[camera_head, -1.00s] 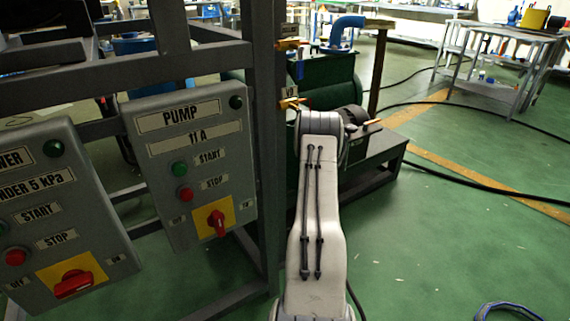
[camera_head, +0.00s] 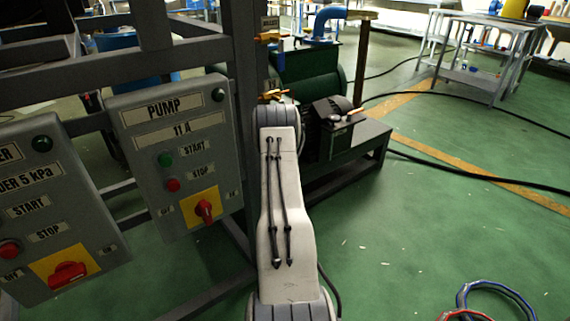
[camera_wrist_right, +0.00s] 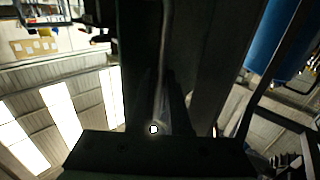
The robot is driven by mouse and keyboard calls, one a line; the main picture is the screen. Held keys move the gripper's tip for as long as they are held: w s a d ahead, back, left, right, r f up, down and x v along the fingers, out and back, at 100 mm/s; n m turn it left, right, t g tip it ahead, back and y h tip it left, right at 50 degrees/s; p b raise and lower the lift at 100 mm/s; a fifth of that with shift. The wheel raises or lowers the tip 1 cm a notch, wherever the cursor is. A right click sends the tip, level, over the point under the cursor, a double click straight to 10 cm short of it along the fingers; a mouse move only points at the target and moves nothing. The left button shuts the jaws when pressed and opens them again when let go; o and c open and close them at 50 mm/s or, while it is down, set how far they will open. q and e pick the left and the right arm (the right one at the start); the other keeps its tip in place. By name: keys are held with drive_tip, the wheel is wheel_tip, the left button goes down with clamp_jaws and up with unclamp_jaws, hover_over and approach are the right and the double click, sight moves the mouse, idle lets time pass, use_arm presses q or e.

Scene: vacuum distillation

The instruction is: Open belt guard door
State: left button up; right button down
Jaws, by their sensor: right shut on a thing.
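A dark boxy part (camera_head: 335,125), which looks like the belt guard, stands beside the green pump (camera_head: 310,68) in the head view. My right arm reaches up from the bottom centre and hides part of this area. Its gripper is hidden behind the arm there. In the right wrist view my right gripper (camera_wrist_right: 155,135) is a dark shape along the bottom, shut on a dark upright panel (camera_wrist_right: 140,65), probably the belt guard door. The contact is too dark to make out. How far the door stands open cannot be told. My left gripper is not in view.
A grey metal frame (camera_head: 247,160) and two control panels, one labelled PUMP (camera_head: 180,135), stand left of my arm. Brass valves (camera_head: 272,97) stick out near the frame. Hoses (camera_head: 495,285) lie on the floor at lower right.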

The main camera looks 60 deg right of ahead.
drive_tip(key=shift+w+r, duration=0.25)
drive_tip(key=shift+w, duration=0.1)
drive_tip(key=c, duration=0.9)
unclamp_jaws()
drive_tip(key=shift+a, duration=0.1)
drive_tip(key=shift+s+f, duration=0.1)
drive_tip(key=shift+s, duration=0.1)
drive_tip(key=p+v, duration=0.2)
drive_tip(key=v, duration=0.8)
drive_tip(key=shift+p, duration=0.35)
drive_tip(key=shift+s+a, duration=0.1)
